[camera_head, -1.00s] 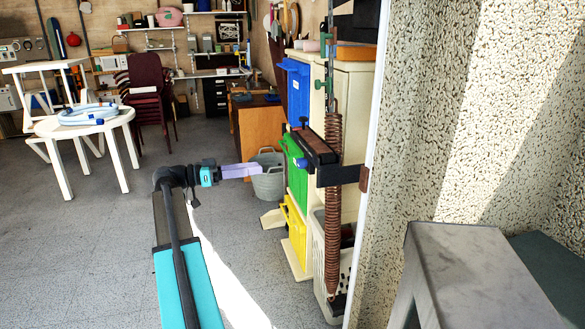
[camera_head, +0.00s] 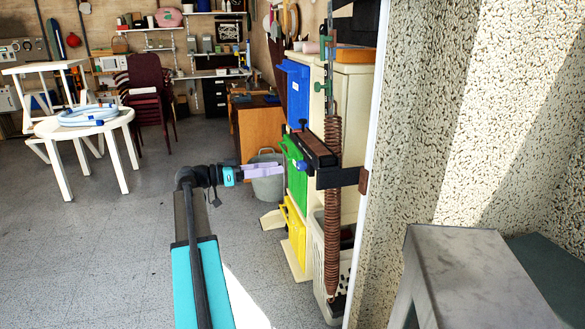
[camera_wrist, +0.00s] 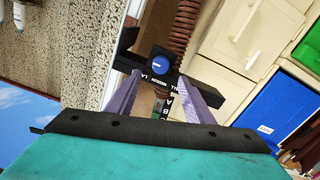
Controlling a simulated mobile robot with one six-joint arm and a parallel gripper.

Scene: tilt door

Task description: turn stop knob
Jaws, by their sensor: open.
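The stop knob is a round blue knob with a white mark (camera_wrist: 157,65). It sits on the end of a dark bracket with white lettering. In the head view the blue knob (camera_head: 301,164) is small, at the left end of the dark box mechanism (camera_head: 316,150). My gripper (camera_head: 281,169), with pale purple fingers, points right at the knob, a short gap away. In the wrist view my gripper (camera_wrist: 160,82) is open, with one finger to each side below the knob and nothing between them. Depth to the knob is hard to judge there.
A brown coil spring (camera_head: 332,215) hangs upright beside the mechanism. A cream cabinet with blue (camera_head: 298,92), green and yellow bins stands behind it. A grey bucket (camera_head: 268,186) is on the floor behind my fingers. A speckled wall (camera_head: 415,170) is at right.

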